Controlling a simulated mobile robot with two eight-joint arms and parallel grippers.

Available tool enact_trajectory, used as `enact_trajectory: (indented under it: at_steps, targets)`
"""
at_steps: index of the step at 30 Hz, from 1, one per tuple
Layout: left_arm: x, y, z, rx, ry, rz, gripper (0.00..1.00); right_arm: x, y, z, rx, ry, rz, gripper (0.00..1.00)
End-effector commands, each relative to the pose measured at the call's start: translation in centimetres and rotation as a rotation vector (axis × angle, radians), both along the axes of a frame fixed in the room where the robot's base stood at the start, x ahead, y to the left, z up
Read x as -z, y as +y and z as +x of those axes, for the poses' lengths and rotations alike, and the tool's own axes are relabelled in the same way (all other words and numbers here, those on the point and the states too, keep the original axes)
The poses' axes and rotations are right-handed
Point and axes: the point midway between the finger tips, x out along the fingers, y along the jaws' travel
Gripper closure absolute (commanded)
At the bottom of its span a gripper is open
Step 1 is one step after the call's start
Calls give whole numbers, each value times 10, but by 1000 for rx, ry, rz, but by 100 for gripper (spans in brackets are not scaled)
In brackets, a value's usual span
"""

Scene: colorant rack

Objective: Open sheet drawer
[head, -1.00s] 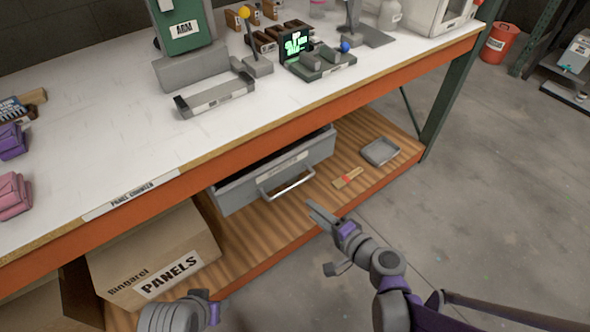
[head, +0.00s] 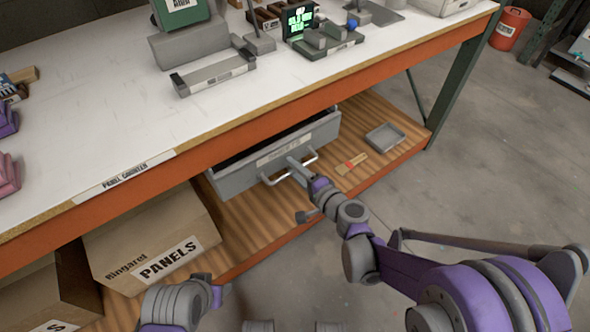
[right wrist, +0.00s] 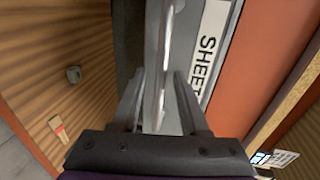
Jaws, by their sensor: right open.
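The grey sheet drawer (head: 235,182) hangs under the workbench and stands partly out, its dark inside showing along the top. Its label starting "SHEET" (right wrist: 207,48) shows in the right wrist view. The pale bar handle (head: 272,180) runs across the drawer front; it also shows in the right wrist view (right wrist: 164,60). My right gripper (head: 296,164) is at the handle. In the right wrist view its open fingers (right wrist: 160,100) stand on either side of the bar, with gaps visible. My left gripper (head: 217,292) is low in the head view, away from the drawer; its fingers are not clear.
The orange-edged workbench (head: 120,150) lies above the drawer. On the wooden lower shelf (head: 250,235) are a PANELS box (head: 150,235), a brush (head: 351,163) and a small grey tray (head: 385,137). Open floor (head: 460,190) lies to the right.

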Motion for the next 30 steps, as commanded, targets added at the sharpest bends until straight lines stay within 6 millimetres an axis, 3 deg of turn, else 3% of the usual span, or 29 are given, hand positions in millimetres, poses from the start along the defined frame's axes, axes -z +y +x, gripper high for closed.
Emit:
enact_trajectory:
  at_steps: [7, 14, 30]
  targets:
    - [0, 0, 0, 0, 0, 0, 50, 0, 0, 0, 0, 0, 0, 58]
    - [0, 0, 0, 0, 0, 0, 50, 0, 0, 0, 0, 0, 0, 99]
    - [0, 0, 0, 0, 0, 0, 50, 0, 0, 0, -1, 0, 0, 100]
